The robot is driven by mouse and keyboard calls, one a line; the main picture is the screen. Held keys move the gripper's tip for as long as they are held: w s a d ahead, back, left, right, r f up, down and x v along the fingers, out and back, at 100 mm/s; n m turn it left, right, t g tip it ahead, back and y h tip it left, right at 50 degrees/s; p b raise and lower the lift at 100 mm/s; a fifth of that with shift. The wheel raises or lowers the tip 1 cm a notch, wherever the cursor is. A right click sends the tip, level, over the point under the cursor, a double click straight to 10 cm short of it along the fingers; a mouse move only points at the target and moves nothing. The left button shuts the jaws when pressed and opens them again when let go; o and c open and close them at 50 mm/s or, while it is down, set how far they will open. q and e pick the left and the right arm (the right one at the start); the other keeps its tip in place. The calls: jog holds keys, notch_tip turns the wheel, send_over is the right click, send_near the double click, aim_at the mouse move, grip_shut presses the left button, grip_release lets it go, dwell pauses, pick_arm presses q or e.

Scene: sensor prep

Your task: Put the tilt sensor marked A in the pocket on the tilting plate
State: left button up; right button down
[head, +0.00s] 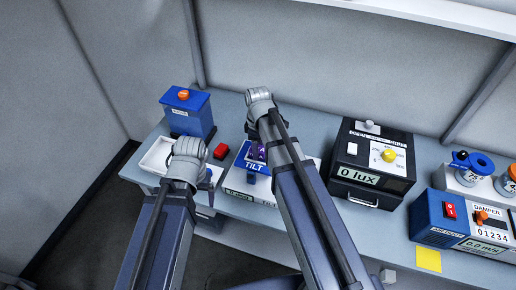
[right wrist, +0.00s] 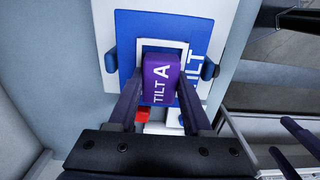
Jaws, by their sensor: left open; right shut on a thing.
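The purple tilt sensor marked A (right wrist: 161,80) is between the fingers of my right gripper (right wrist: 162,90), which is shut on it. It also shows in the head view (head: 257,151), partly hidden by my right arm. The blue tilting plate (right wrist: 128,30) lies beneath it, with a white square outline (right wrist: 150,43) partly covered by the sensor. I cannot tell whether the sensor is above the pocket or inside it. The plate, lettered TILT, shows in the head view (head: 254,166). My left gripper (right wrist: 293,150) is open at the right of the right wrist view, apart from the plate.
A white tray (head: 153,160) lies beside my left arm. A blue box with an orange knob (head: 188,113) and a red block (head: 221,151) stand nearby. A black lux box (head: 350,166) stands to the right, then damper equipment (head: 440,217). A wall closes the back.

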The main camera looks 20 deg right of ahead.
jog(key=shift+f+b, duration=0.3)
grip_release()
dwell(0.6)
dwell(0.4)
notch_tip(320, 180, up, 8)
jog(key=p, duration=0.8)
jog(key=shift+r, duration=0.1)
jog(key=shift+f, duration=0.25)
notch_tip(320, 180, down, 7)
jog(key=b, duration=0.7)
